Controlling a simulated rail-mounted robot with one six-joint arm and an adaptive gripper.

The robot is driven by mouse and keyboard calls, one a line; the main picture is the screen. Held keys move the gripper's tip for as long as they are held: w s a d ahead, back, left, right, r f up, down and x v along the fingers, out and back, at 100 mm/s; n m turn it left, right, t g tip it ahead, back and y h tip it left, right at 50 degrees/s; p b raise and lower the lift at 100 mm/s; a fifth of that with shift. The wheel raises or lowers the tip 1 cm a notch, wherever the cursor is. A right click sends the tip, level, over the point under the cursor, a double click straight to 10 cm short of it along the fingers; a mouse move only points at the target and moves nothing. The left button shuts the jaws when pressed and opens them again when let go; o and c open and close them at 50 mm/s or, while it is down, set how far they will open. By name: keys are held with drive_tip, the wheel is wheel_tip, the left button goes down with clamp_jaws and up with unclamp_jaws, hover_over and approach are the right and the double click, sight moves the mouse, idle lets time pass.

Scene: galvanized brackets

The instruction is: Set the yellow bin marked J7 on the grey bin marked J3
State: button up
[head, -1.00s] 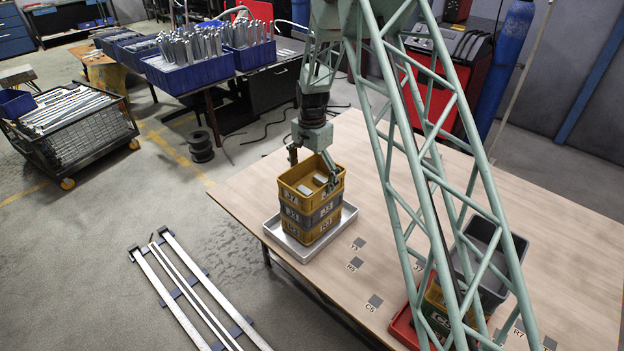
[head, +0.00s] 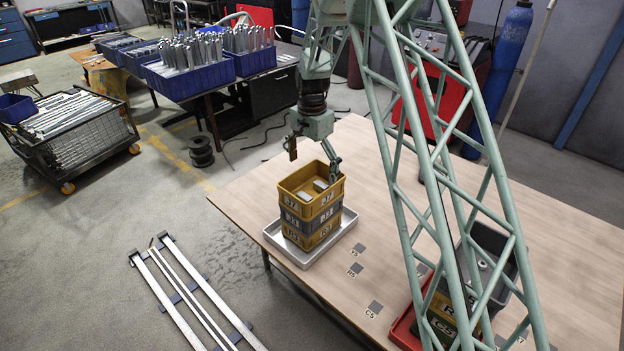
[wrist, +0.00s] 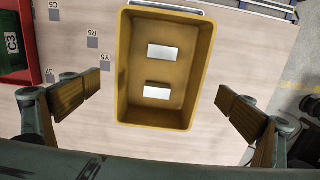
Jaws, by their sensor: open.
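The yellow bin (head: 311,189), its label appearing to read J7, is the top of a three-bin stack and holds two pale blocks. It rests level on the grey bin (head: 311,213), whose label is hard to read but looks like J3. A lower yellow bin (head: 312,237) is beneath, on a pale tray (head: 353,219). My gripper (head: 314,161) is open above the stack, its fingers apart from the bin. In the wrist view the open fingers (wrist: 160,90) stand wide on either side of the yellow bin (wrist: 124,85), with gaps on both sides.
A second stack, with a dark grey bin (head: 514,268) on top, stands at the right in a red tray (head: 402,329), partly behind my lattice arm. Small marked squares (head: 374,306) lie on the tabletop (head: 330,290). The table middle is clear.

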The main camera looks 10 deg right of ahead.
wheel_tip(320, 180, up, 6)
drive_tip(key=shift+r, duration=0.25)
idle(0.9)
